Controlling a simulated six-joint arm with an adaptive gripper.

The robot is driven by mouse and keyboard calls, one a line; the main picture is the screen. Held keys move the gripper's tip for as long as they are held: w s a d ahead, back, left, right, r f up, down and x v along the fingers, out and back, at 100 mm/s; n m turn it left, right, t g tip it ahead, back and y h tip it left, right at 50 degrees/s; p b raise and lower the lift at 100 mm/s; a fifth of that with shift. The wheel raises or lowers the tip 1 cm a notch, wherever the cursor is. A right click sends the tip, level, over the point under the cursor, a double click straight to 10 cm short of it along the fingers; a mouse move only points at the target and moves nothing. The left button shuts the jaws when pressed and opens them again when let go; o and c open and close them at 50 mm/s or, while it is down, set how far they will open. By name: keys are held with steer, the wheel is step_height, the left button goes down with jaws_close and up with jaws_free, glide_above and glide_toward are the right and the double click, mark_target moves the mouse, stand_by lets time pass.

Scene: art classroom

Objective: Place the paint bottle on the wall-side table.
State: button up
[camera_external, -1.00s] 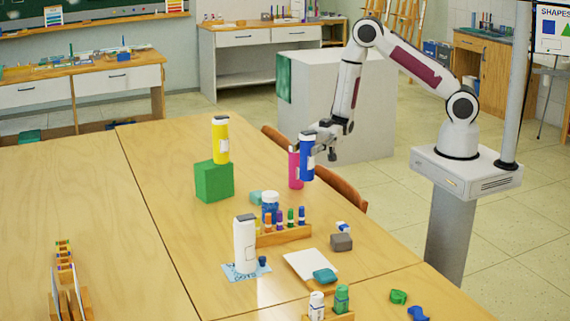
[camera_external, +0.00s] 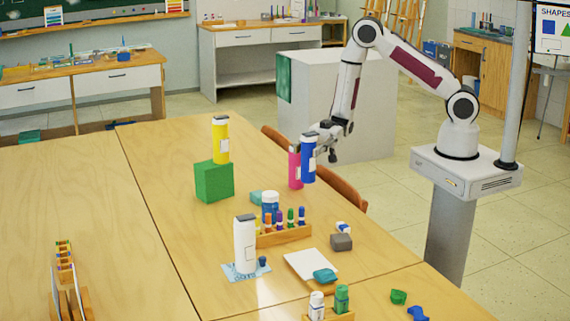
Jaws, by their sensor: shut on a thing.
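My gripper (camera_external: 317,146) is shut on a blue paint bottle (camera_external: 308,163) with a white label and a dark cap. The bottle is upright at the right side of the large wooden table (camera_external: 150,190); I cannot tell whether its base touches the tabletop. A pink bottle (camera_external: 294,170) stands close to its left, partly hidden by it. A yellow bottle (camera_external: 220,140) is on a green block (camera_external: 214,181), and a white bottle (camera_external: 245,245) stands on a small blue sheet (camera_external: 262,268). Wooden tables with drawers stand by the wall at the back left (camera_external: 80,73) and back centre (camera_external: 255,37).
A rack of small bottles (camera_external: 285,235), a blue-and-white jar (camera_external: 270,205), a grey block (camera_external: 341,242) and a white pad (camera_external: 305,263) lie nearer the camera. Chairs (camera_external: 342,187) line the table's right edge. A white cabinet (camera_external: 340,100) stands behind my arm.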

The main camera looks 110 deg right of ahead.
steer(key=w+a+n+g+y, duration=0.1)
steer(key=w+a+g, duration=0.15)
steer(key=a, duration=2.95)
steer(key=w+a+n+g+y, duration=0.1)
steer(key=w+a+n+y, duration=0.15)
steer(key=a, duration=2.95)
steer(key=w+d+m+t+h, duration=0.2)
steer(key=w+m+t+h, duration=0.2)
steer(key=w, duration=0.3)
steer(key=shift+r+h, duration=0.25)
steer(key=shift+h, duration=0.2)
steer(key=shift+f+m+t, duration=0.1)
steer(key=shift+m+t, duration=0.15)
step_height(320, 180, down, 6)
steer(key=shift+f, duration=1.9)
